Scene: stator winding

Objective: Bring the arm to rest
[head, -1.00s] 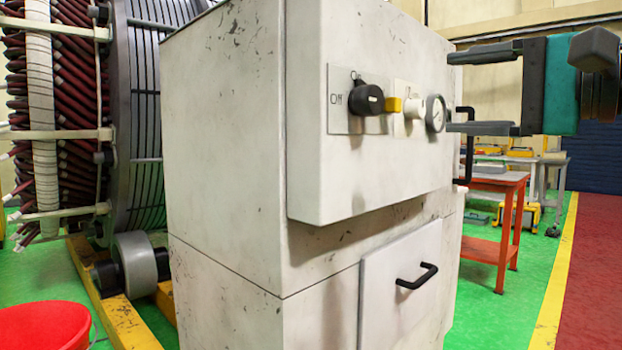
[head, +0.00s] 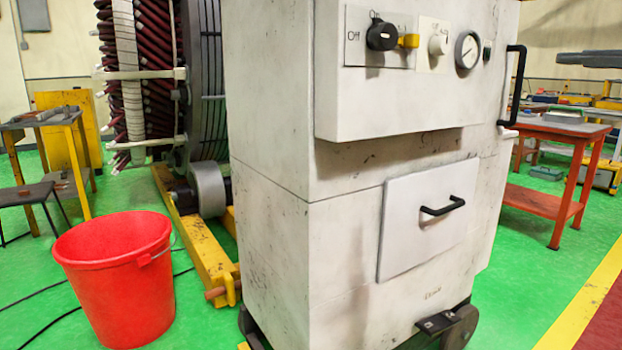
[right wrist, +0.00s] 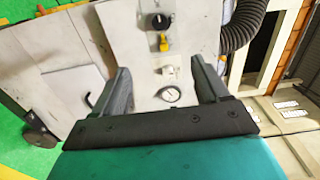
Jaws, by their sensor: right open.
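My right gripper (right wrist: 160,66) is open and empty in the right wrist view. Its two dark fingers point toward the white cabinet's control panel, and nothing is between them that they touch. In the head view only a dark finger of it (head: 590,58) shows at the right edge, apart from the cabinet. The white cabinet (head: 345,235) fills the middle of the head view. It carries a black knob (head: 382,35), a yellow piece (head: 409,41) and a round gauge (head: 467,50). My left gripper is not in view.
A red bucket (head: 120,280) stands on the green floor left of the cabinet. The large stator (head: 205,80) stands behind it on a yellow frame (head: 205,255). An orange table (head: 540,200) is at the right. Green floor is clear between table and cabinet.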

